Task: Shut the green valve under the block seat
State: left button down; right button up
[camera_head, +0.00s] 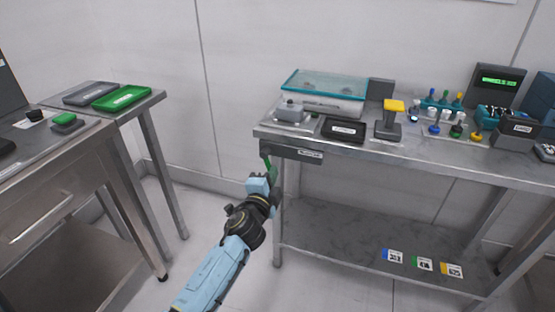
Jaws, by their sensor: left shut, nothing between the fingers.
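The green valve (269,164) is a small green lever at the front left corner of the right-hand steel table, below the tabletop edge. The block seat (292,116) looks to be the grey fixture with a small block on the tabletop above it. My left gripper (262,180), light blue with a dark wrist, is shut and empty just below the green valve. It overlaps the lever's lower end in the picture; I cannot tell whether they touch. My right gripper is not in view.
A labelled grey panel (296,152) hangs under the table edge beside the valve. A table leg (277,230) stands close behind my gripper. A teal-lidded clear box (322,90) and a black tray (343,130) are on the tabletop. Floor is free left of the leg.

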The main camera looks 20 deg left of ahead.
pick_arm(q)
jog(key=shift+a+f+m, duration=0.2)
jog(key=shift+a+m, duration=0.15)
jog(key=shift+m, duration=0.4)
jog(key=shift+a+f+m, duration=0.15)
jog(key=shift+a+m, duration=0.15)
jog(key=shift+m, duration=0.45)
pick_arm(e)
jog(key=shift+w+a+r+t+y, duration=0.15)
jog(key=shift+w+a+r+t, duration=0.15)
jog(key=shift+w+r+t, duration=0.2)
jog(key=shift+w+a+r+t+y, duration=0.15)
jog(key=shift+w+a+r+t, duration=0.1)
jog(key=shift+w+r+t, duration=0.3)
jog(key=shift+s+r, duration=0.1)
pick_arm(q)
jog(key=shift+b, duration=0.3)
